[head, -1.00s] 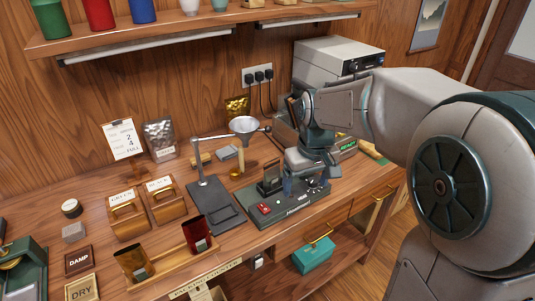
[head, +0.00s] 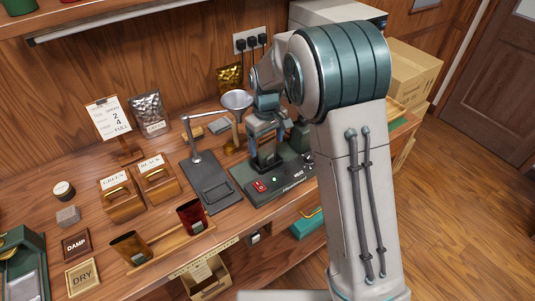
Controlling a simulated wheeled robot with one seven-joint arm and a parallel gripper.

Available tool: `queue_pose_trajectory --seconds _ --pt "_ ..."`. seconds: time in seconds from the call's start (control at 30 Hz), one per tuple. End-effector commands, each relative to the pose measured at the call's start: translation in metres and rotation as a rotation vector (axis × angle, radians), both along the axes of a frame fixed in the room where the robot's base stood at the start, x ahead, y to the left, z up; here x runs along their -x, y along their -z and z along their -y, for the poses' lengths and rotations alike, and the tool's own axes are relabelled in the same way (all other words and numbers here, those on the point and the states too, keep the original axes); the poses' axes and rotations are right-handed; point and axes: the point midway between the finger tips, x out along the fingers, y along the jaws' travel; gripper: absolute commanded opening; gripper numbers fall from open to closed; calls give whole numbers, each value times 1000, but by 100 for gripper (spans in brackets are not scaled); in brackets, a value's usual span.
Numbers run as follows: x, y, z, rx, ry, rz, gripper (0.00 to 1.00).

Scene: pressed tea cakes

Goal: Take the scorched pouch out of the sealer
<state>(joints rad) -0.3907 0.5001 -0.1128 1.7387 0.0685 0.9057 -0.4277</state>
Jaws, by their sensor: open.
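The sealer (head: 285,187) is a dark, low machine on the bench, with a red switch, a small green light and knobs on its front. A dark upright piece (head: 266,163) stands at its left part, under my gripper. I cannot tell whether this is the scorched pouch or part of the sealer. My gripper (head: 264,146) points down over it, open, with its fingers close around or just above the dark piece; contact is unclear. My arm hides the sealer's right end and what lies behind it.
A lamp-like stand with a funnel (head: 237,99) is close left of my gripper. Left along the bench are a dark scale plate (head: 212,182), two wooden boxes (head: 158,182) and a wooden rack (head: 168,243) with a brown and a red pouch. Gold (head: 229,79) and silver pouches stand behind.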

Motion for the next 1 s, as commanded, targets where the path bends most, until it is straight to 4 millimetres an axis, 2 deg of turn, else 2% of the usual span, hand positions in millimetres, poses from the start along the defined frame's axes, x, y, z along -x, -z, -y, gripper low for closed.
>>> queue_pose_trajectory --seconds 0.1,0.2,0.47,0.63,0.67,1.0 --pt "1 18 1 2 3 -5 80" --pt "0 27 2 0 3 -2 80" --pt "0 31 2 1 5 -1 80" --pt "0 31 2 1 5 -1 36" --pt "0 31 2 1 5 -1 32" --pt "0 29 2 0 5 0 32"
